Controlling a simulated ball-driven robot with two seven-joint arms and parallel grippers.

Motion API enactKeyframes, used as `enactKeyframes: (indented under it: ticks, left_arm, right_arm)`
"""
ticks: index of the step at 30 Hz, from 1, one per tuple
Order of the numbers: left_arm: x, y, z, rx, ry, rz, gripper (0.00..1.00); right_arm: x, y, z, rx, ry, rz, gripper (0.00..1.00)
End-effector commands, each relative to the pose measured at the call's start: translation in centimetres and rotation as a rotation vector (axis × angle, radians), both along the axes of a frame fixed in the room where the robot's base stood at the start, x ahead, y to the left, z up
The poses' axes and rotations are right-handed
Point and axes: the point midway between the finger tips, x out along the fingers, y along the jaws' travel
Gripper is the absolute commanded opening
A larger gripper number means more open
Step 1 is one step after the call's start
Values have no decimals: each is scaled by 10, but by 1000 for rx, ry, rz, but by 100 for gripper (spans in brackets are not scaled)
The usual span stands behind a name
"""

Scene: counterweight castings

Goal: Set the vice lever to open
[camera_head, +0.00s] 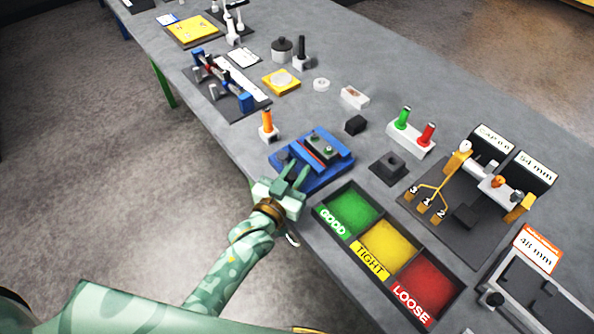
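The blue vice (337,173) sits near the table's front edge, with dark jaws and small green parts in its middle. A small dark blue knob-like part (283,157) shows at its left side; I cannot tell whether this is the lever, or how the lever is set. My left gripper (293,175) is at the vice's near left corner, its two green fingers pointing at the vice and apart, with nothing seen between them. It hides part of the vice's near side. I cannot tell whether it touches the vice. My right gripper is not in view.
A tray (325,238) with green, yellow and red compartments lies right of the gripper. An orange-handled piece (267,122) stands behind the vice, to the left. A dark block (355,125) and a green-and-red-pegged block (410,142) are beyond. A measuring fixture (463,190) stands right.

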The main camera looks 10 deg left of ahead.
Motion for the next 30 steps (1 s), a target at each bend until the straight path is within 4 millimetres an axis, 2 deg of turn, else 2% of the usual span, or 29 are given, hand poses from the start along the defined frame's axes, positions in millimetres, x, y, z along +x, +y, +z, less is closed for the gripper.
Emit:
enactKeyframes:
  ticks: [1,2,10,14,17,24,30]
  left_arm:
    - [0,0,1,-2,-2,0,35]
    - [0,0,1,-2,-2,0,43]
    - [0,0,0,0,0,0,43]
    - [-9,3,0,-1,1,1,43]
    - [-26,8,0,2,3,0,43]
    - [-89,27,0,1,4,0,43]
    - [-133,39,0,0,2,-1,43]
  right_arm:
    - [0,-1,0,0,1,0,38]
    - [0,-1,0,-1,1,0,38]
    - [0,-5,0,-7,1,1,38]
    - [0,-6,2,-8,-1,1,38]
    - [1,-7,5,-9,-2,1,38]
    - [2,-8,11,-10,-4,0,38]
    - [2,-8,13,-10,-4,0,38]
